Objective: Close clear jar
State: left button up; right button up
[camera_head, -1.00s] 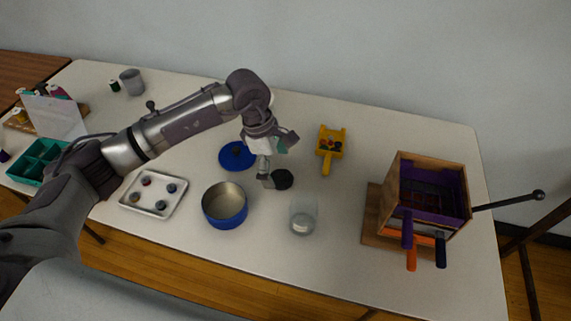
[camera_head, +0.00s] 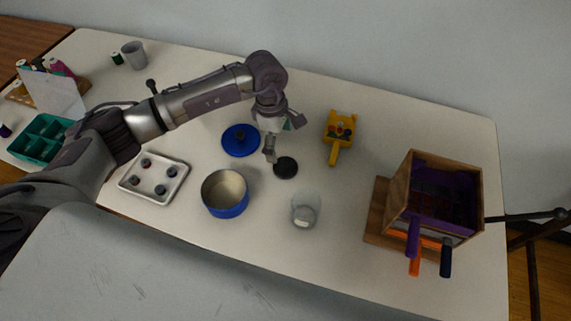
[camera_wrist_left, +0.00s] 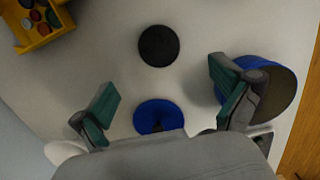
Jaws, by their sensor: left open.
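The clear jar (camera_head: 305,211) stands open on the white table, right of the blue pot. A round black lid (camera_head: 285,168) lies flat on the table just behind the jar; it also shows in the left wrist view (camera_wrist_left: 158,46). My left gripper (camera_head: 282,146) is above the table near the black lid, pointing down. In the left wrist view its green-padded fingers (camera_wrist_left: 168,105) are wide apart with nothing between them, and the black lid lies ahead of them. The jar is not visible in the wrist view. My right gripper is not in view.
The blue pot (camera_head: 226,193) and its blue lid (camera_head: 240,140) are left of the jar. A yellow scoop (camera_head: 340,131) with small items lies behind right. A wooden box (camera_head: 476,196) with coloured handles stands right. A tray (camera_head: 154,178) is left. Table right of the jar is free.

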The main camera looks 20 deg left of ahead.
aim_at(285, 166)
pick_arm(q)
jog(key=f, duration=0.3)
jog(key=shift+s+d, duration=0.1)
jog(key=shift+d, duration=0.15)
jog(key=shift+f, duration=0.6)
jog(key=f, duration=0.1)
jog(key=f+p, duration=0.1)
jog(key=f, duration=0.1)
jog(key=d+f+p, duration=0.1)
jog(key=f, duration=0.1)
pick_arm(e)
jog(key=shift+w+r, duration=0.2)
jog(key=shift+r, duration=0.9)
pick_arm(q)
jog(key=shift+c, duration=0.2)
jog(key=shift+a, duration=0.1)
jog(key=c, duration=0.8)
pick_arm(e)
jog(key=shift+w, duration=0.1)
